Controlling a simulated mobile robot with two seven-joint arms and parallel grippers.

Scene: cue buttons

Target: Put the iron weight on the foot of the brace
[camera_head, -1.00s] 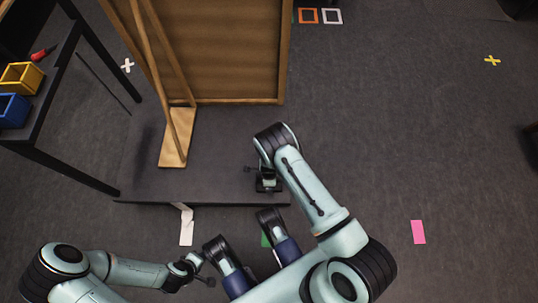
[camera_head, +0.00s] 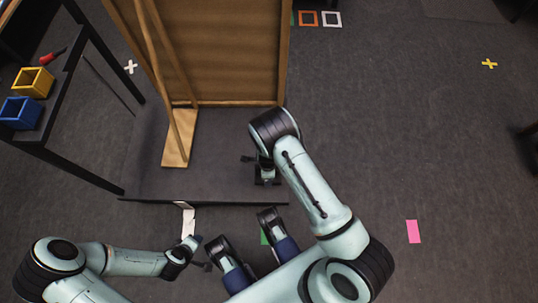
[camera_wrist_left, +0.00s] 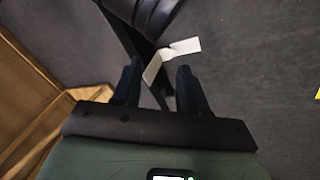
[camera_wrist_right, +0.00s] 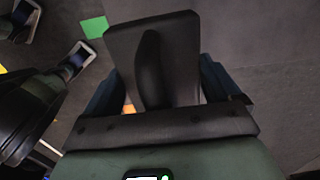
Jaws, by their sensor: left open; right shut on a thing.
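The iron weight (camera_wrist_right: 155,60) is a dark block with a raised ridge, between the fingers of my right gripper (camera_wrist_right: 160,85) in the right wrist view. That gripper is shut on it. In the head view the weight (camera_head: 267,180) is a small dark shape under the right arm, over the front right of a dark platform; I cannot tell whether it touches the platform. My left gripper (camera_wrist_left: 160,85) is open and empty.
The dark platform (camera_head: 150,185) bears the panel (camera_head: 235,50). A black table at left holds a yellow bin (camera_head: 34,82), a blue bin (camera_head: 20,112) and a red-handled tool (camera_head: 47,60). The floor at right is open.

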